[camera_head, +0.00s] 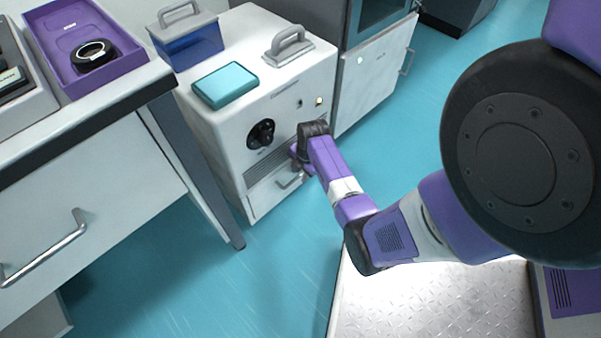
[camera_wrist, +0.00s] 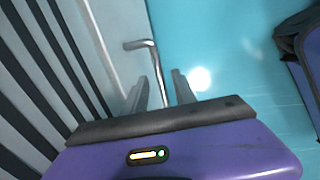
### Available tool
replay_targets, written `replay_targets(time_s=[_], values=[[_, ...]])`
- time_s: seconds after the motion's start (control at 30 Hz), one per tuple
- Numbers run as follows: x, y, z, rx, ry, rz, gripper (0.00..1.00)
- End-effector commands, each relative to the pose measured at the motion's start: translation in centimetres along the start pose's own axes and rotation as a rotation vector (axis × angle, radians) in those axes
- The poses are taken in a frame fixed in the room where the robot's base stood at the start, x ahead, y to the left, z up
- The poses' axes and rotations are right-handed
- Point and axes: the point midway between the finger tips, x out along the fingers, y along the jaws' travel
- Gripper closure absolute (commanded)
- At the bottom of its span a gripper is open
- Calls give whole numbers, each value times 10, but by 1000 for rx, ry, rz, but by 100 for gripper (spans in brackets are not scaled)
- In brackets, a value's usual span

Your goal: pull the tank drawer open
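The tank drawer (camera_head: 265,195) is the white front at the bottom of a white cabinet unit, below a vent grille. It looks flush or nearly flush with the cabinet. Its metal bar handle (camera_head: 288,182) is partly hidden by my gripper in the head view. In the wrist view the handle (camera_wrist: 146,46) runs down between the two fingers of my gripper (camera_wrist: 164,82). The fingers are apart, with a gap beside the bar. I cannot tell whether either finger touches it. In the head view my gripper (camera_head: 301,166) is at the drawer front.
The white cabinet (camera_head: 215,125) carries a teal box (camera_head: 225,84), a blue tank with a grey handle (camera_head: 188,38) and a grey handle on top. A workbench (camera_head: 85,190) stands close at the left. Another cabinet (camera_head: 372,80) stands to the right. Teal floor (camera_head: 270,270) before the drawer is clear.

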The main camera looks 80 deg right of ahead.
Motion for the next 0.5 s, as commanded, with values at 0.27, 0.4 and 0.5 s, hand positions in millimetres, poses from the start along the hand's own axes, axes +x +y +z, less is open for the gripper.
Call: replay_targets(time_s=[0.27, 0.4, 0.5], values=[[0, 0, 0, 0, 0, 0, 100], [0, 0, 0, 0, 0, 0, 100], [0, 0, 0, 0, 0, 0, 100]])
